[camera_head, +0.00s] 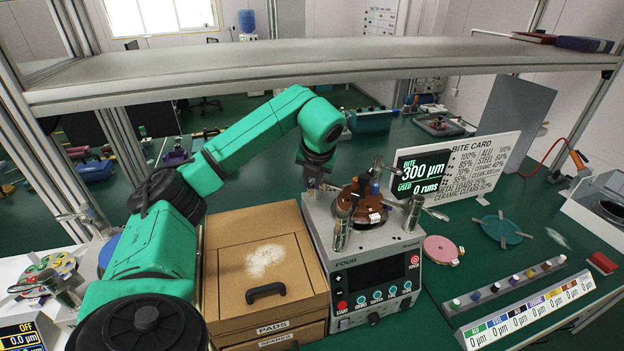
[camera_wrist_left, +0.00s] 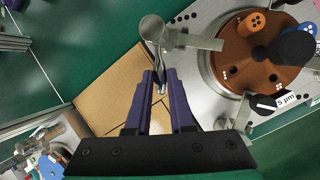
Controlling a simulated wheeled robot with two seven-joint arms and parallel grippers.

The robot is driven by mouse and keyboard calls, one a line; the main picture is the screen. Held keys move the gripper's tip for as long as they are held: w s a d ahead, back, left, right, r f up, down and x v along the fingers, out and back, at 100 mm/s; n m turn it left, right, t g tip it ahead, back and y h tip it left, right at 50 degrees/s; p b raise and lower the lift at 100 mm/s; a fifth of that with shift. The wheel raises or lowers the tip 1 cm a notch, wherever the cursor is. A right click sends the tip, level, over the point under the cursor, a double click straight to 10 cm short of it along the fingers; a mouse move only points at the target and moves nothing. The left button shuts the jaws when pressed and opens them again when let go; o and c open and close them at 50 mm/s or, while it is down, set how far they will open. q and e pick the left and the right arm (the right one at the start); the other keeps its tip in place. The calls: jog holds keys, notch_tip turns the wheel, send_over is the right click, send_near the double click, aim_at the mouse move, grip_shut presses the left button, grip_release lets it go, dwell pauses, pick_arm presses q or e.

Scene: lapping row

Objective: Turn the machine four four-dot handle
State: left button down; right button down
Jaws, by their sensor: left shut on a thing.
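Machine four (camera_head: 372,268) is the grey box labelled FOUR, with a brown round plate (camera_head: 362,195) on top. Several silver handles stand around that plate. My left gripper (camera_head: 315,184) is at the back left corner of its top. In the left wrist view, the dark fingers (camera_wrist_left: 161,78) are shut on a slim silver handle (camera_wrist_left: 153,32) with a rounded end. A flat metal arm (camera_wrist_left: 195,41) runs from it over the brown plate (camera_wrist_left: 245,62). My right gripper is out of view.
A cardboard-brown box (camera_head: 228,262) labelled PADS stands left of the machine. A display (camera_head: 424,175) reads 300 µm and 0 runs. A pink disc (camera_head: 440,249) and a row of coloured knobs (camera_head: 508,284) lie to the right. A grey shelf (camera_head: 300,68) spans above.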

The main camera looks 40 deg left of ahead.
pick_arm(q)
jog(key=shift+w+r, duration=0.1)
jog(key=shift+r, duration=0.05)
jog(key=c, duration=0.8)
grip_release()
jog(key=p+v, duration=0.3)
jog(key=v, duration=1.1)
jog(key=shift+d+r, duration=0.15)
